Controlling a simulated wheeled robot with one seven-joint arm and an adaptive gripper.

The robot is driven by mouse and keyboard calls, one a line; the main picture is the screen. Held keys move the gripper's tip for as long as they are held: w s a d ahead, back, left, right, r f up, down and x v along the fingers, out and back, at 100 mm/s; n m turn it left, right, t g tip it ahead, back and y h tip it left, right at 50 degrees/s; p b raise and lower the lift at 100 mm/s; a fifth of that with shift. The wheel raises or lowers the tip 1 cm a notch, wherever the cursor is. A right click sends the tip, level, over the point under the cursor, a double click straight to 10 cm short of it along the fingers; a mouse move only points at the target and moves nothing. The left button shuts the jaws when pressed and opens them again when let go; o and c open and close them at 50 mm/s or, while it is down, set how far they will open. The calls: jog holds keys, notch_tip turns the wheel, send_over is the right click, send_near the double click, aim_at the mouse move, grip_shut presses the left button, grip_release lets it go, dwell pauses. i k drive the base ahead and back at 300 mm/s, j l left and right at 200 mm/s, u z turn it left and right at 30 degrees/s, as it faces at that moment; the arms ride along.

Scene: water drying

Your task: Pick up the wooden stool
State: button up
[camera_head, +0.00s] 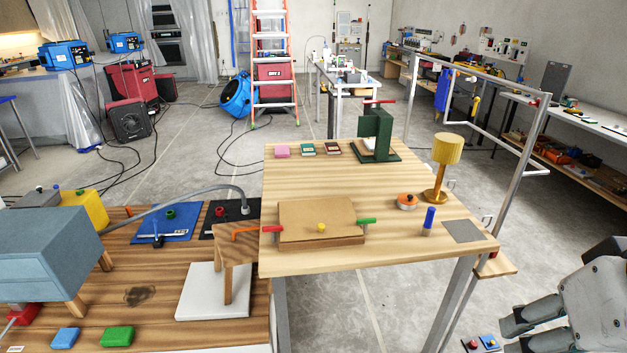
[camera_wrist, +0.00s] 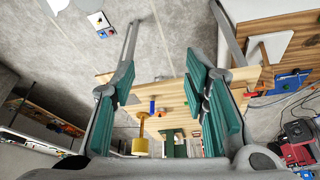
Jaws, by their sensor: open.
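The wooden stool (camera_head: 238,243) is small and brown, with a flat top and straight legs. In the head view it stands upright on a white slab (camera_head: 212,292), on the lower wooden table beside the left edge of the raised light-wood table. An orange hooked piece (camera_head: 246,234) shows at its top. My gripper (camera_head: 503,330) is at the lower right of the head view, far to the right of the stool. In the wrist view my gripper (camera_wrist: 165,75) has its green-padded fingers wide apart, with nothing between them.
The raised table (camera_head: 380,205) holds a brown box (camera_head: 318,236), a yellow lamp (camera_head: 447,160) and a green press (camera_head: 376,135); it lies between my gripper and the stool. A grey-blue cabinet (camera_head: 45,240) stands left of the stool. A grey hose (camera_head: 190,188) arches behind it.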

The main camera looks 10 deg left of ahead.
aim_at(236, 243)
jog(key=i+u, duration=0.2)
jog(key=i, duration=0.25)
jog(key=i+l+u, duration=0.2)
jog(key=i, duration=0.3)
jog(key=i+l+u, duration=0.2)
jog(key=i, duration=0.25)
jog(key=i+l+u, duration=0.2)
jog(key=i, duration=0.25)
